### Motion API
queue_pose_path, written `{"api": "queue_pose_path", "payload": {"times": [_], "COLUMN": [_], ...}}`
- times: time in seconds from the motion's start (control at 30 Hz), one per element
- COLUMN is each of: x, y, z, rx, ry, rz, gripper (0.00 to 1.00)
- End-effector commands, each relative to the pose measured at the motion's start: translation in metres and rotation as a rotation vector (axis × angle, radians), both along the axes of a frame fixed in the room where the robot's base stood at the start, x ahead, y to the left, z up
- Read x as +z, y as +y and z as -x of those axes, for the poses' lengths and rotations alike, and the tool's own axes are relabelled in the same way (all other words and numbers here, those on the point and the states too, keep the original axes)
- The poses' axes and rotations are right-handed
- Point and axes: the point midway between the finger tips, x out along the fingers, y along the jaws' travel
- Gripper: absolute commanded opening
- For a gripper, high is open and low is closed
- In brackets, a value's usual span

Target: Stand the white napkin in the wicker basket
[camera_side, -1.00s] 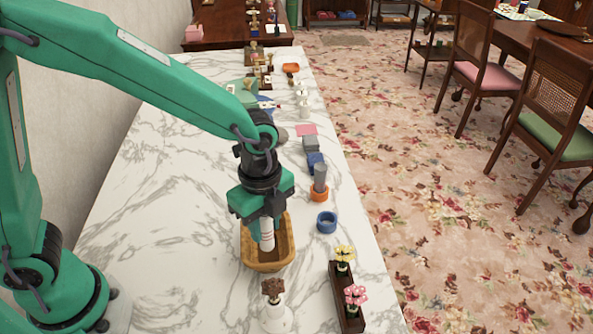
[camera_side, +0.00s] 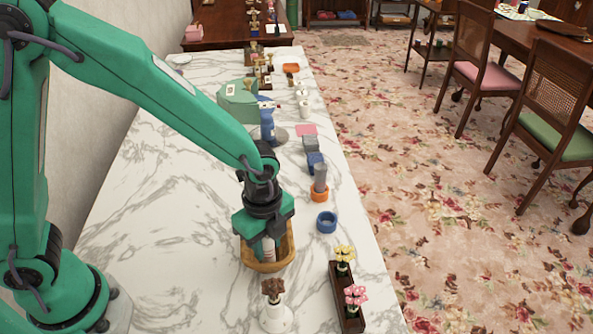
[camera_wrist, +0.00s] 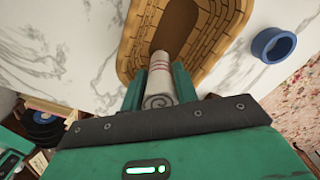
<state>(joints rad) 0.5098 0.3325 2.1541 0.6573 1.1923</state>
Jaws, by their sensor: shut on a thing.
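The white napkin (camera_wrist: 160,88) is rolled, with red stripes near its far end. My gripper (camera_wrist: 160,84) is shut on it, one finger on each side. In the side view my gripper (camera_side: 268,238) points down over the wicker basket (camera_side: 284,258), and the napkin (camera_side: 269,250) stands upright with its lower part inside the basket. The basket is an oval with a brown inside, and it also shows in the wrist view (camera_wrist: 220,55). Whether the napkin's lower end touches the basket floor is hidden.
A blue ring (camera_side: 327,222) stands right of the basket, and an orange ring holds a grey roll (camera_side: 320,178) behind it. A dark tray of flowers (camera_side: 346,300) and a white vase (camera_side: 275,317) are in front. The marble left of the basket is clear.

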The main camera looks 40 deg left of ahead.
Motion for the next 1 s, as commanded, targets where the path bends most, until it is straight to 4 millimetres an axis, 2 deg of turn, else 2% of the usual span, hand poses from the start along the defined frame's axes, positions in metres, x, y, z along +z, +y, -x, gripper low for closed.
{"api": "queue_pose_path", "payload": {"times": [0.27,0.3,0.33,0.73,1.0], "x": [-0.003,-0.003,-0.003,0.000,0.021], "y": [0.000,0.000,0.000,0.000,-0.001], "z": [0.000,0.000,0.000,0.000,-0.001], "rx": [0.000,0.000,0.000,0.000,0.000], "ry": [0.001,0.001,0.001,-0.001,-0.004], "rz": [0.000,0.000,0.000,0.000,0.002], "gripper": [0.08,0.37,0.39,0.39,0.39]}}
